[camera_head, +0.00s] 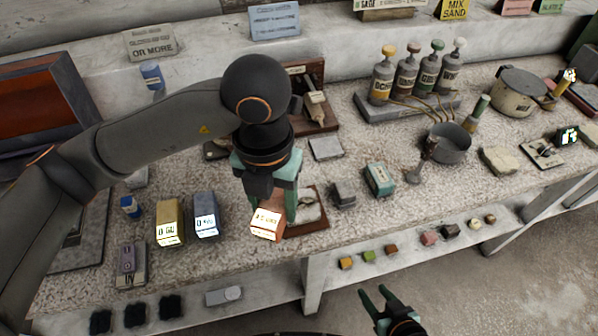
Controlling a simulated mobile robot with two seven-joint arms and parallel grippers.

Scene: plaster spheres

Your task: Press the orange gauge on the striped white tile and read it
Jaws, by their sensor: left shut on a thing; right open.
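The orange gauge (267,224) has a bright lit display face with small characters that I cannot read clearly. My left gripper (270,196), with green fingers, is shut on it from above, over the front part of the bench. A pale slab (308,208) lies in a red-brown tray just right of the gauge, partly hidden by it and the gripper. I cannot make out stripes or tell whether it is the striped white tile, nor whether the gauge touches it. My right gripper (384,303) is open and empty, in front of the bench, low in the view.
A yellow gauge (169,222) and a blue-grey gauge (206,215) stand left of the orange one. A grey block (343,193) and a teal box (379,179) are to the right. Pump bottles (405,80) and a metal pot (446,143) stand further back right.

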